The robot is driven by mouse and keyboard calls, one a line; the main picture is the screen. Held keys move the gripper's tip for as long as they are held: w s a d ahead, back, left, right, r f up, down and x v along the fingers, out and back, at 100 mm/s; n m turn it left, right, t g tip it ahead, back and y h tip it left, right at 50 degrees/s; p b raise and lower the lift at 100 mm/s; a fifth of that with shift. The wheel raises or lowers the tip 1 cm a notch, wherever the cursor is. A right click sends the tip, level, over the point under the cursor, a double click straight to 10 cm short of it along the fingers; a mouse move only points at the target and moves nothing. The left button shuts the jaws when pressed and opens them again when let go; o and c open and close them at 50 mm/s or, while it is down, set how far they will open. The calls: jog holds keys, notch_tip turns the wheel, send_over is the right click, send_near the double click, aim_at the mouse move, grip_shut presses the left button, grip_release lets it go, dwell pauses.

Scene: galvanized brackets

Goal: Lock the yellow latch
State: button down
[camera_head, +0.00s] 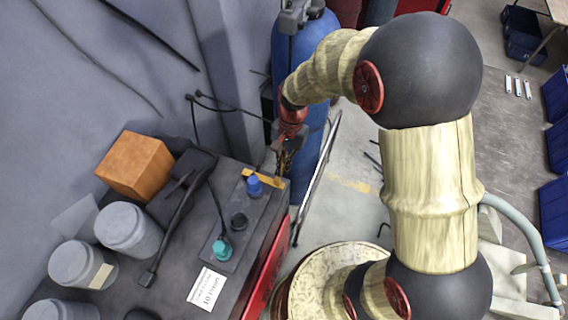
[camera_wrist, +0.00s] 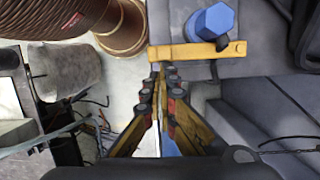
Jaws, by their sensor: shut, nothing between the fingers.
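The yellow latch (camera_head: 264,179) is a flat bar at the far right corner of the dark bench top. In the wrist view the yellow latch (camera_wrist: 205,52) lies crosswise beside a blue hexagonal knob (camera_wrist: 210,22), and its left end sticks out past the bench edge. The blue knob (camera_head: 254,187) also shows in the head view. My gripper (camera_head: 284,168) is at the overhanging end of the latch. In the wrist view my gripper (camera_wrist: 160,72) is shut and empty, its fingertips together by that left end. I cannot tell whether they touch it.
On the bench, a teal knob (camera_head: 221,249), a black ring (camera_head: 239,221) and a white label (camera_head: 207,290) lie nearer. An orange box (camera_head: 135,165) and grey canisters (camera_head: 128,229) stand left. A blue cylinder (camera_head: 312,130) stands behind my gripper.

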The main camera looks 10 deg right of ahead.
jog(key=shift+w, duration=0.15)
jog(key=w+d+r, duration=0.1)
jog(key=w+d, duration=0.2)
jog(key=w, duration=0.3)
jog(key=s+a+b+v, duration=0.1)
jog(key=v, duration=0.7)
jog(key=shift+d+r, duration=0.25)
jog(key=shift+r, duration=0.15)
jog(key=shift+w, duration=0.25)
